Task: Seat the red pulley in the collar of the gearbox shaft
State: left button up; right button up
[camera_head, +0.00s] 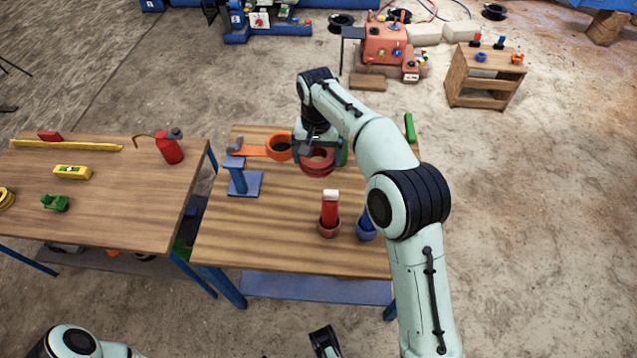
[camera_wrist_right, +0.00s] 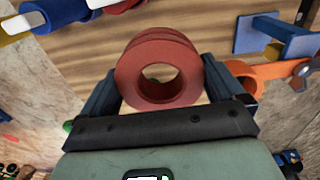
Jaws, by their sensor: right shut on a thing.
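The red pulley (camera_head: 317,168) is a thick grooved ring. My right gripper (camera_head: 317,150) is shut on it and holds it over the back part of the middle table (camera_head: 290,245). In the right wrist view the pulley (camera_wrist_right: 129,76) sits between the two fingers, its hole facing the camera. A red shaft with a white top (camera_head: 330,203) stands in a dark red ring at the table's front right. A blue upright piece (camera_head: 365,226) beside it is partly behind my arm. I cannot tell which part is the gearbox shaft's collar. A dark tip at the bottom edge may be my left gripper.
A blue stand (camera_head: 243,184) is on the table's left, with an orange ringed piece (camera_head: 278,147) behind it. The left table (camera_head: 110,205) holds a red can (camera_head: 169,147), a yellow level (camera_head: 72,172) and a green item. The middle table's front left is clear.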

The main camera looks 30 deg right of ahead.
jog(key=b, duration=0.3)
send_over(317, 206)
notch_tip(317, 206, down, 14)
pick_arm(q)
jog(key=w+a+f+t+b, duration=0.1)
jog(key=w+f, duration=0.3)
jog(key=shift+a+f, duration=0.2)
jog(key=shift+f, duration=0.05)
pick_arm(e)
jog(key=shift+w+d+f, duration=0.1)
jog(key=shift+w+f, duration=0.05)
jog(key=shift+f, duration=2.85)
pick_arm(q)
jog(key=shift+f, duration=0.1)
pick_arm(e)
jog(key=o, duration=1.6)
jog(key=shift+f, duration=0.2)
jog(key=shift+c, duration=0.2)
pick_arm(q)
jog(key=shift+y, duration=0.3)
pick_arm(e)
jog(key=shift+r, duration=0.1)
